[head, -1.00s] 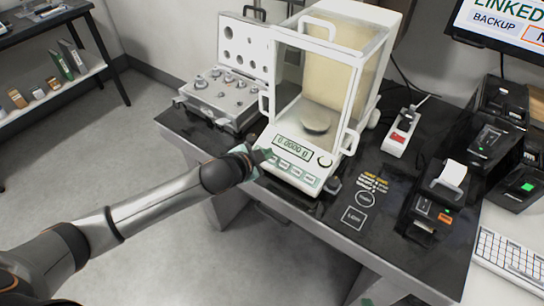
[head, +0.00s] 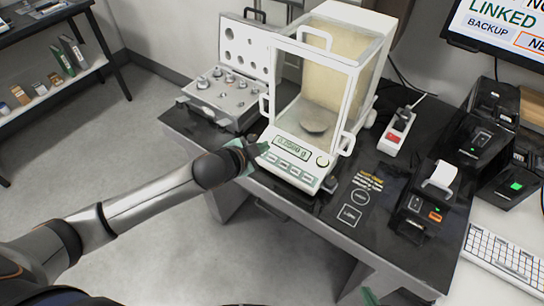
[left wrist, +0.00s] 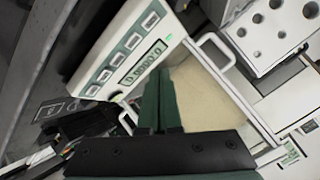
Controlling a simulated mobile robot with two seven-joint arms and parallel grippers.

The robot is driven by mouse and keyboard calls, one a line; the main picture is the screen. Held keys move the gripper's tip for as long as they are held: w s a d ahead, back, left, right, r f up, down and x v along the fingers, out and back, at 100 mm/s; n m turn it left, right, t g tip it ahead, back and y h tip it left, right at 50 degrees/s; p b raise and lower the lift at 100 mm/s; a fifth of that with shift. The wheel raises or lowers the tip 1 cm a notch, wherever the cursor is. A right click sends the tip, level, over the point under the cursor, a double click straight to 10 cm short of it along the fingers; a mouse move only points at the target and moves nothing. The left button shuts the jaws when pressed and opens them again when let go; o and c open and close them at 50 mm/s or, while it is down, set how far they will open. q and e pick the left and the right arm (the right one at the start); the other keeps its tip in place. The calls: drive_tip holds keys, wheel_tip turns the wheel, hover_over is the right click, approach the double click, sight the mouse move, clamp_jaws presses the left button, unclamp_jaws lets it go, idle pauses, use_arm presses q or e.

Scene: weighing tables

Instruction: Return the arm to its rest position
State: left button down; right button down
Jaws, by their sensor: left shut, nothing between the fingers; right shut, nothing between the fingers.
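My left gripper (head: 259,149) is in front of the front left corner of the analytical balance (head: 294,177), near its button panel. Its green fingers are shut with nothing between them; they also show in the left wrist view (left wrist: 158,98), in front of the balance's display and glass chamber. The display (head: 291,148) is lit with digits. The round pan (head: 316,119) inside the chamber looks empty. Whether the fingers touch the balance is unclear. A green tip of my right gripper (head: 370,297) shows at the bottom edge; the rest is hidden.
An open case of weights (head: 222,95) stands left of the balance. A power strip (head: 397,133), a label printer (head: 425,205) and a keyboard (head: 508,258) lie to the right. The dark table's (head: 330,228) front edge is near my left arm. The floor at left is clear.

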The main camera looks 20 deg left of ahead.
idle(0.4)
use_arm(q)
drive_tip(key=s+f+n+g, duration=0.1)
drive_tip(key=s+f+n, duration=0.3)
drive_tip(key=s+f, duration=0.4)
drive_tip(key=s+f+n, duration=0.5)
drive_tip(key=s+f, duration=0.3)
drive_tip(key=s, duration=0.8)
drive_tip(key=shift+s+a+n+g+y, duration=0.2)
drive_tip(key=shift+a+n+g+y, duration=0.1)
drive_tip(key=shift+g, duration=0.1)
drive_tip(key=shift+d+f, duration=0.1)
